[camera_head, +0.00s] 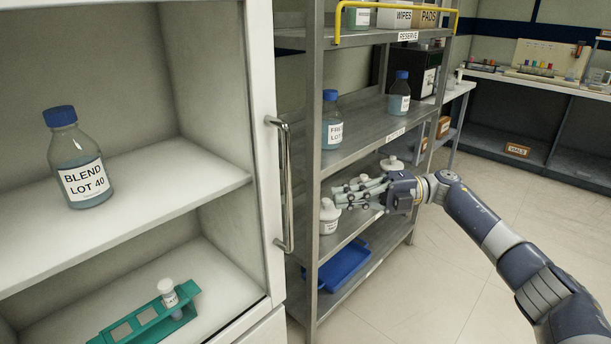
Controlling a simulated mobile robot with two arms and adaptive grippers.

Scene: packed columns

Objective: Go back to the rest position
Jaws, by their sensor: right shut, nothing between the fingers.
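My right gripper (358,192) is shut and empty. My right arm comes in from the lower right and reaches to the metal shelf rack (318,120). The gripper is at the height of the rack's middle-lower level. A white bottle (329,217) stands on that level, just left of and below the fingertips. The gripper overlaps its near side in the picture, and I cannot tell whether they touch. Another white-topped container (391,164) stands behind the gripper. My left gripper is not in view.
A white cabinet at left has a metal handle (284,185). Inside are a bottle labelled BLEND LOT 40 (86,180) and a green rack (150,325) with a capped vial. A blue tray (344,264) lies low on the shelf rack. The floor (440,290) at right is clear.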

